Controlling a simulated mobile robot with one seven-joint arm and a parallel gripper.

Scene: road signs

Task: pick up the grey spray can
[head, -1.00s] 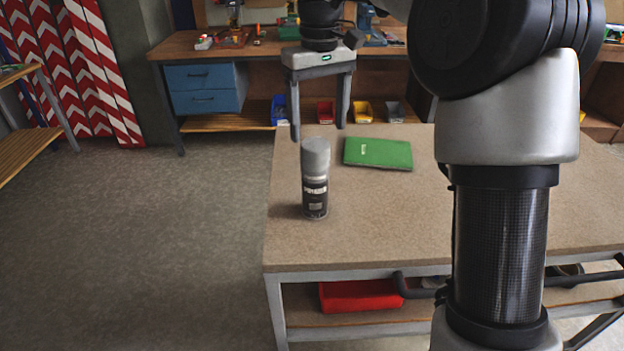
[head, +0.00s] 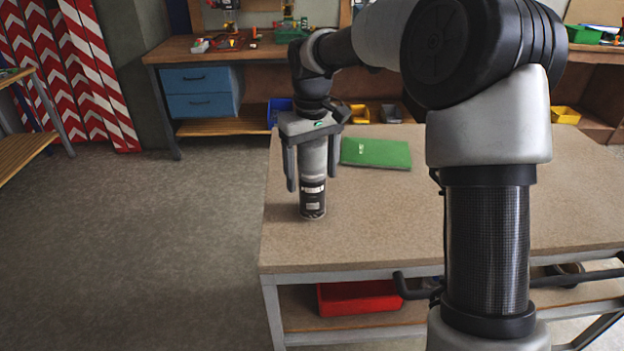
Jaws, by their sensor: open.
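The grey spray can (head: 313,196) stands upright on the near table (head: 400,232), close to its left edge. It has a grey upper part and a dark label below. My gripper (head: 312,184) points down over the can, with one finger on its left and one on its right in the picture. The fingers are open and a gap shows beside the can. The can's top is hidden under the gripper's palm. I cannot tell whether any part touches the can.
A green book (head: 376,153) lies flat on the table, right of the gripper. A red bin (head: 358,298) is on the shelf below. A workbench with blue drawers (head: 201,92) stands behind. The table is bare in front and to the right of the can.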

